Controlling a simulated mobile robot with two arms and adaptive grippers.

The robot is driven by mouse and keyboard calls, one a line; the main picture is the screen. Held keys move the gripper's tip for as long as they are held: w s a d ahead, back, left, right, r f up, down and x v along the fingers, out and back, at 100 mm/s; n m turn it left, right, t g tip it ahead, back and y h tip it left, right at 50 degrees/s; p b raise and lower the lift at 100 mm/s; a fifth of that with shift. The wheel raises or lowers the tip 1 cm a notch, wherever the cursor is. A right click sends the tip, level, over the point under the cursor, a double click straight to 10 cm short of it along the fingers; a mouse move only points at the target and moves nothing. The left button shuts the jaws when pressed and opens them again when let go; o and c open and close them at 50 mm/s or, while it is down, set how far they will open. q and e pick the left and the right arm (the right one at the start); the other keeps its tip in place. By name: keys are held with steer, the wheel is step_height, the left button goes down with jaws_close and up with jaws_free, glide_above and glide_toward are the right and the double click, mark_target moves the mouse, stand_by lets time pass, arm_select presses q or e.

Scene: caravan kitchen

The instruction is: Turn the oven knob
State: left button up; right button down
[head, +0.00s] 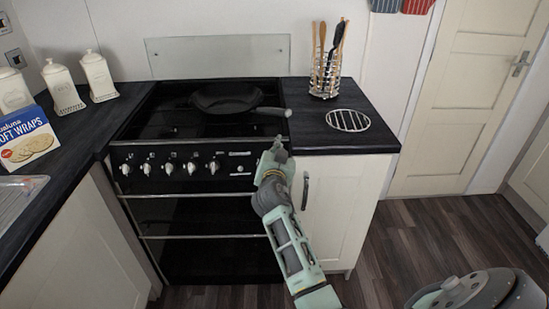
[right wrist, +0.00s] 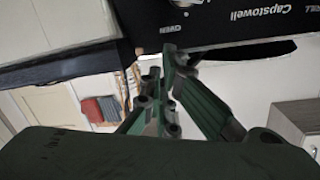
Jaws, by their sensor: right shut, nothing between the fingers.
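The black oven (head: 205,215) has a front control strip with several silver knobs (head: 191,168) in a row. The knob at the right end of that row (head: 214,166) is the closest to my right gripper (head: 276,150). My right gripper is shut and empty, at the right end of the oven front, to the right of the knobs and apart from them. In the right wrist view, the black panel (right wrist: 245,22) with its "OVEN" lettering lies beyond the fingers (right wrist: 168,75), with part of a silver knob at the top edge. My left gripper is not in view.
A black pan (head: 227,98) sits on the hob, its handle pointing right. A utensil rack (head: 326,76) and a round metal trivet (head: 348,120) are on the right counter. White canisters (head: 97,76) and a wraps box (head: 25,138) stand left. Open floor lies right.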

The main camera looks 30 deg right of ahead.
steer(key=shift+w+a+f, duration=0.15)
steer(key=shift+a+f, duration=0.1)
steer(key=shift+f, duration=0.65)
steer(key=shift+w+a+f, duration=0.1)
steer(key=shift+a+f, duration=0.15)
steer(key=shift+f, duration=0.65)
